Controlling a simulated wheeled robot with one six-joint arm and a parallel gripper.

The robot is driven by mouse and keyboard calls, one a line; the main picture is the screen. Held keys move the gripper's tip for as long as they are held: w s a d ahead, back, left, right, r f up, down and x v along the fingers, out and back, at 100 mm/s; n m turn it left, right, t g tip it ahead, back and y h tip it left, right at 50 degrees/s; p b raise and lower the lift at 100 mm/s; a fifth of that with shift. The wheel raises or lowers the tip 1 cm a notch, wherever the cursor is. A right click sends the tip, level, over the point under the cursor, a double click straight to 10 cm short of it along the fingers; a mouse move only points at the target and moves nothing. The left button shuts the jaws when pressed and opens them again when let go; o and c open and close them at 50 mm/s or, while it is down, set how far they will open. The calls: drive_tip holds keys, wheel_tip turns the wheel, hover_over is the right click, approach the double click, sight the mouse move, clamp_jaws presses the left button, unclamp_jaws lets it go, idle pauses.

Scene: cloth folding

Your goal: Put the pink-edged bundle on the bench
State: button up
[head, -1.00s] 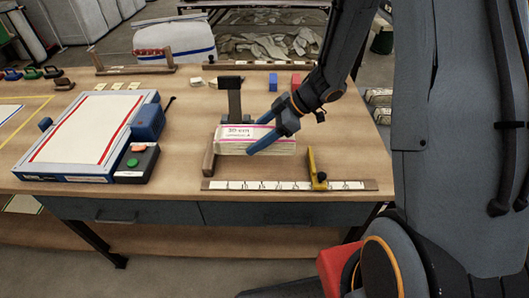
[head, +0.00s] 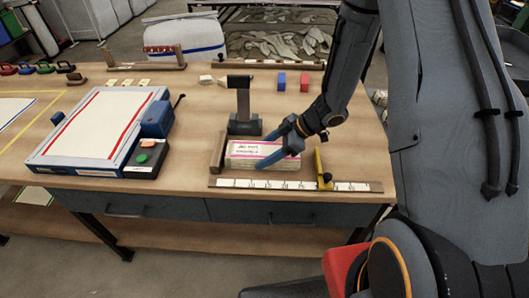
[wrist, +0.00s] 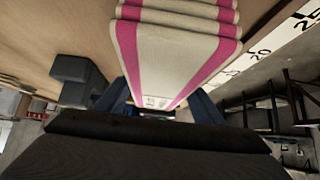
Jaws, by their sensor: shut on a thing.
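The pink-edged bundle (head: 255,149), a stack of folded pale cloth with a white label on its front, is in my gripper (head: 279,153). The blue fingers are shut on its right part. It is at or just above the bench (head: 193,165), between a wooden block (head: 217,151) on its left and the yellow stop (head: 322,168) on its right. I cannot tell whether its underside touches the bench. In the wrist view, the bundle (wrist: 175,50) shows pink stripes along both sides, with the fingers around its near end.
A ruler strip (head: 296,185) runs along the bench's front edge. A framed white board (head: 98,128) and a button box (head: 148,155) lie left. Blue (head: 281,80) and red (head: 304,81) blocks stand behind.

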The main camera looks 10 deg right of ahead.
drive_tip(key=o, duration=1.3)
drive_tip(key=shift+f, duration=0.1)
drive_tip(key=shift+o, duration=0.2)
drive_tip(key=shift+d+r, duration=0.15)
drive_tip(key=shift+r, duration=0.15)
drive_tip(key=b+v, duration=0.1)
drive_tip(key=v, duration=1)
drive_tip(key=shift+w+d+r+b, duration=0.1)
drive_tip(key=shift+d+r+b, duration=0.05)
drive_tip(key=shift+b, duration=0.25)
drive_tip(key=w+d+r+m+t+h, duration=0.5)
drive_tip(key=d+r+m+h, duration=0.1)
drive_tip(key=m+h, duration=0.25)
drive_tip(key=s+a+m+g, duration=0.2)
drive_tip(key=s+m, duration=0.1)
drive_tip(key=s, duration=0.6)
drive_tip(key=s+a+m+g, duration=0.1)
drive_tip(key=s+m+g, duration=0.2)
drive_tip(key=s, duration=0.6)
drive_tip(key=shift+s+a+m+g, duration=0.3)
drive_tip(key=shift+a+m, duration=0.1)
drive_tip(key=shift+m, duration=0.25)
